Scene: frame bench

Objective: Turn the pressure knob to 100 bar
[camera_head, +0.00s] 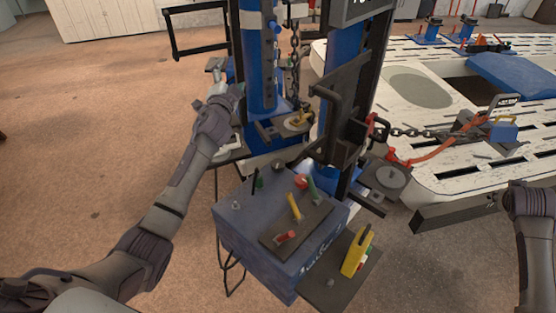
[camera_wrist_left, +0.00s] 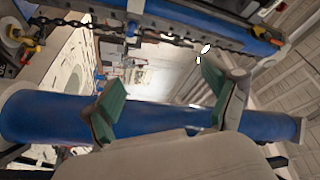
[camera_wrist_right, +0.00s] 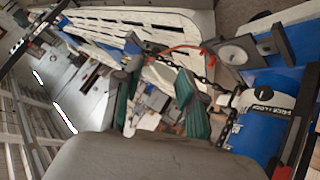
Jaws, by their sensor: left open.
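The blue pump box (camera_head: 240,218) stands low in the middle of the head view. Its top carries levers with red, yellow and green grips, a red round part (camera_head: 300,181) and a dark round part (camera_head: 278,167). I cannot tell which part is the pressure knob, and no bar reading is legible. My left gripper (camera_head: 234,92) is beside the left blue column, above and behind the box, away from its controls. In the left wrist view its green fingers (camera_wrist_left: 160,95) are apart and empty. My right gripper's fingers (camera_wrist_right: 155,98) are also apart and empty in the right wrist view.
Blue columns (camera_head: 262,60) with chains and dark brackets rise behind the box. A yellow-handled unit (camera_head: 356,252) sits on a plate at its right. A white frame bench (camera_head: 470,170) fills the right side. The floor at left is clear.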

